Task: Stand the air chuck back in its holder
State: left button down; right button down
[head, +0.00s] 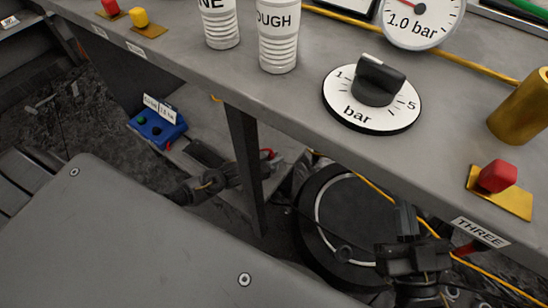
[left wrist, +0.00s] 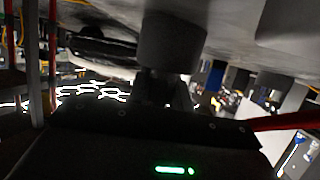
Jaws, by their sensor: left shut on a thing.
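My left gripper (head: 405,222) is dark and sits low at the right of the head view, beside the bench's front edge and below its top. In the left wrist view its jaws (left wrist: 165,92) are shut on a dark cylindrical thing (left wrist: 172,42), wider beyond the jaws. Too little shows to tell for sure whether this is the air chuck. A brass cylinder (head: 522,108) stands on the bench at the right, partly cut off; I cannot tell whether it is the holder. I cannot make out my right gripper.
The grey bench (head: 290,95) carries a pressure dial (head: 372,95), a gauge (head: 420,18), two white bottles (head: 278,38) and a red knob (head: 497,176) by the label THREE. A yellow hose (head: 455,55) runs along it; yellow line also passes near my left gripper. A blue box (head: 157,130) sits below.

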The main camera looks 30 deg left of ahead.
pick_arm(q)
jog(key=c, duration=1.6)
grip_release()
jog(key=shift+s+f, duration=0.1)
jog(key=shift+f, duration=0.05)
jog(key=o, duration=0.4)
jog(key=shift+s+a, duration=0.15)
jog(key=shift+s, duration=0.2)
jog(key=p+v, duration=0.3)
jog(key=v, duration=0.7)
jog(key=shift+p, duration=0.3)
